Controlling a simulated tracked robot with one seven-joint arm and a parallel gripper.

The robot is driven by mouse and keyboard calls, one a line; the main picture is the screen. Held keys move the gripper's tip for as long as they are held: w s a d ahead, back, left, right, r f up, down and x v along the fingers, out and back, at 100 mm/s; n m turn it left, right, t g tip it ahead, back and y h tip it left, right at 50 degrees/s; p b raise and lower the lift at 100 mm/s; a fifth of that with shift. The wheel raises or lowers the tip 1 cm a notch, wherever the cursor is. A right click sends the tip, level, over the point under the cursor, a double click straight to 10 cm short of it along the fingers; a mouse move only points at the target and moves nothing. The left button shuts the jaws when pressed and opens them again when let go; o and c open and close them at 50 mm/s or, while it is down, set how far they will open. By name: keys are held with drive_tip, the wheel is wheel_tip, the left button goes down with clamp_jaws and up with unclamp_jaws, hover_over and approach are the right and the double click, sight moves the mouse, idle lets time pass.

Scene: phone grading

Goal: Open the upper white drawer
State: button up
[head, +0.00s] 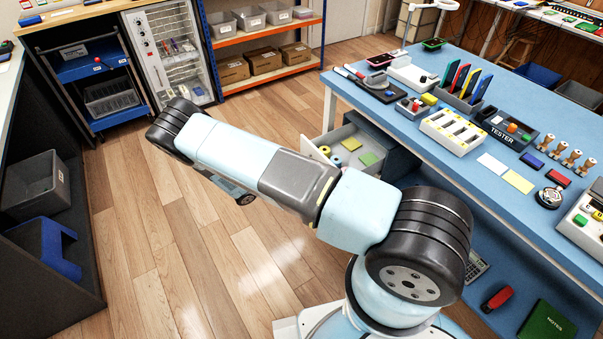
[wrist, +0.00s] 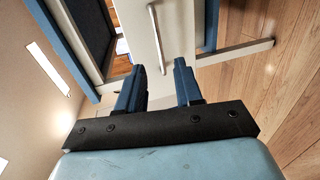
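The upper white drawer (head: 322,151) stands pulled out from under the blue workbench in the head view. Rolls of tape and yellow and green pads lie inside it. In the wrist view its white front (wrist: 137,35) carries a long silver bar handle (wrist: 157,40). My gripper (wrist: 159,72) shows there with two blue fingers spread apart. One end of the handle appears between the fingertips; I cannot tell whether they touch it. In the head view my gripper is hidden behind my arm.
The blue workbench (head: 440,150) holds phones in a rack (head: 466,85), a tester box (head: 505,128) and small tools. The wooden floor (head: 150,230) left of my arm is clear. Shelves with bins (head: 262,60) stand at the back.

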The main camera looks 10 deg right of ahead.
drive_tip(key=v, duration=0.3)
idle(0.5)
drive_tip(key=s+d+r+m+g+y, duration=0.2)
drive_tip(key=r+y, duration=0.1)
drive_tip(key=r, duration=1)
drive_tip(key=s+d+r+m+g+y, duration=0.1)
drive_tip(key=d+r+g+y, duration=0.15)
drive_tip(key=r, duration=1.15)
drive_tip(key=s+d+r+m+g+y, duration=0.2)
drive_tip(key=r+y, duration=0.1)
drive_tip(key=r, duration=1)
drive_tip(key=s+d+r+t+y, duration=0.1)
drive_tip(key=s+d+r+y, duration=0.1)
drive_tip(key=s+r, duration=0.55)
drive_tip(key=s+d+r+t+y, duration=0.2)
drive_tip(key=s+d+r, duration=0.1)
drive_tip(key=s+r, duration=0.4)
drive_tip(key=s+r+n+t+y, duration=0.1)
drive_tip(key=s+r+t+y, duration=0.1)
drive_tip(key=s+r, duration=0.5)
drive_tip(key=shift+s+t, duration=0.85)
drive_tip(key=shift+s, duration=2.45)
